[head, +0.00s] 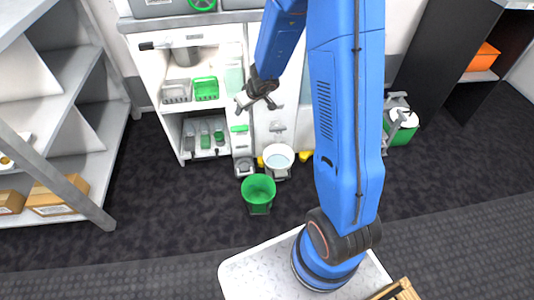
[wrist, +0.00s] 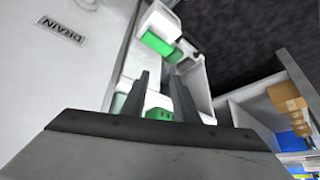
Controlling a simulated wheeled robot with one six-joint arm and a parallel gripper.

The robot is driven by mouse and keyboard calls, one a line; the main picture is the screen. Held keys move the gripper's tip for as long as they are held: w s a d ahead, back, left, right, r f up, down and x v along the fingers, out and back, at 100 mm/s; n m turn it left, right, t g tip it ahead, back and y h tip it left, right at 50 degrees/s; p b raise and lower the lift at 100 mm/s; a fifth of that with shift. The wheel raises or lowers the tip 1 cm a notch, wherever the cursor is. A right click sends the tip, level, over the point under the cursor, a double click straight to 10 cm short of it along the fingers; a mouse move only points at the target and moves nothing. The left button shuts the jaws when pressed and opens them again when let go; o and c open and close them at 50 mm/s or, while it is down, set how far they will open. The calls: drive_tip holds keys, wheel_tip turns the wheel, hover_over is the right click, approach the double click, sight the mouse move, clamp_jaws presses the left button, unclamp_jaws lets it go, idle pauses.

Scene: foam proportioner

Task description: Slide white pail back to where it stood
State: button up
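The white pail (head: 278,158) stands upright on the floor at the foot of the white cabinet, with pale contents showing at its mouth. A green bucket (head: 258,188) stands just in front and to the left of it. My gripper (head: 250,98) is up in front of the cabinet, above both pails and apart from them. In the wrist view the two fingers of my gripper (wrist: 161,88) are apart with nothing held between them. The white pail cannot be made out in the wrist view.
The white cabinet (head: 152,72) holds green and grey baskets on its shelves. Small yellow items lie on the floor beside the white pail. A green-and-white container (head: 402,128) stands to the right. A metal shelf rack (head: 85,75) with boxes is at left. Dark floor between is clear.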

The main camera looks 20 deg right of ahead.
drive_tip(key=s+d+f+g+h, duration=0.1)
drive_tip(key=d+f, duration=0.1)
drive_tip(key=f, duration=0.5)
drive_tip(key=s+d+f+g+h, duration=0.1)
drive_tip(key=d+f+g, duration=0.15)
drive_tip(key=f, duration=0.45)
drive_tip(key=g+h, duration=0.1)
drive_tip(key=g, duration=0.1)
hover_over(269, 175)
drive_tip(key=a, duration=0.2)
wheel_tip(269, 175, down, 11)
drive_tip(key=shift+s+d, duration=0.25)
drive_tip(key=shift+s, duration=0.15)
drive_tip(key=shift+f, duration=0.2)
drive_tip(key=shift+w+d+f, duration=0.1)
drive_tip(key=shift+d+f, duration=0.15)
drive_tip(key=shift+f, duration=2.6)
drive_tip(key=shift+w+d+f, duration=0.1)
drive_tip(key=shift+d+f, duration=0.15)
drive_tip(key=shift+f, duration=2.55)
drive_tip(key=shift+w+d+f, duration=0.1)
drive_tip(key=shift+d+f, duration=0.15)
drive_tip(key=shift+f, duration=2.6)
clamp_jaws()
